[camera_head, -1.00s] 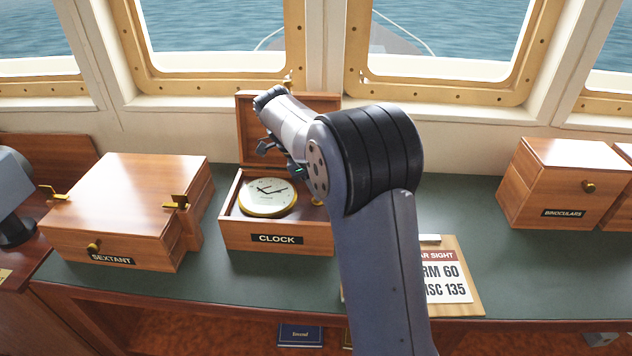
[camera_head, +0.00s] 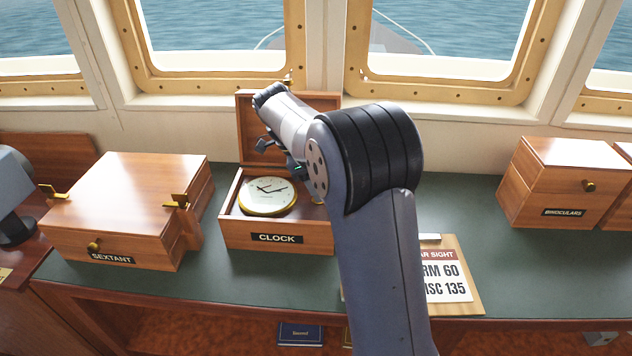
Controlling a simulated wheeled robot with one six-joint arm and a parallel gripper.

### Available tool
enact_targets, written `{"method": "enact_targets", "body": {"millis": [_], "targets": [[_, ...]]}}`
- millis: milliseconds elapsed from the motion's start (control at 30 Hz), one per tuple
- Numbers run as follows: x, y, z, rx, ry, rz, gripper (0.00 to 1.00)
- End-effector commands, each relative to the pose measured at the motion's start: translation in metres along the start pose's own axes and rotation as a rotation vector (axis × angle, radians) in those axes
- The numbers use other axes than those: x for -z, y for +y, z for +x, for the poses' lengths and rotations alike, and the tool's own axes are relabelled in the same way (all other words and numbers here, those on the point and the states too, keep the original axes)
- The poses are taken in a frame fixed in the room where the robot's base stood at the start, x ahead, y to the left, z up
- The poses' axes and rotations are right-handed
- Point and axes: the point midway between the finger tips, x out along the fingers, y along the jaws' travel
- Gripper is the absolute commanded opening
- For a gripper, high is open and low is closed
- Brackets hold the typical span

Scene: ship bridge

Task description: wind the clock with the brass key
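The clock (camera_head: 268,196) has a white dial and brass rim and lies face up in an open wooden box labelled CLOCK (camera_head: 236,234). The box's lid stands raised behind it. My gripper (camera_head: 283,158) hangs above the box, over the back right of the clock and in front of the lid. Its finger parts are small and dark, and the arm partly hides them; I cannot tell whether they are open or shut. A small brass piece (camera_head: 318,200) shows at the right inside the box, mostly hidden by my arm; I cannot tell whether it is the key.
A sextant box (camera_head: 130,200) with brass hooks stands left of the clock box. A binoculars box (camera_head: 555,180) stands far right. A clipboard (camera_head: 462,300) lies partly behind my arm. Green counter (camera_head: 465,205) is clear between arm and binoculars box. Windows rise behind.

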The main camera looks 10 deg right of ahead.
Motion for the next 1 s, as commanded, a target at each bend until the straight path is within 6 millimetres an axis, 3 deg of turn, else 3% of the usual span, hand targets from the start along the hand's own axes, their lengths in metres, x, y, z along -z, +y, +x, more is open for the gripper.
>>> {"method": "enact_targets", "body": {"millis": [500,700,1000], "targets": [[0.0,-0.001,-0.09,0.004,-0.002,0.0,0.56],[0.0,0.0,-0.104,0.003,-0.001,0.0,0.56],[0.0,0.0,-0.105,0.002,-0.001,0.0,0.56]]}}
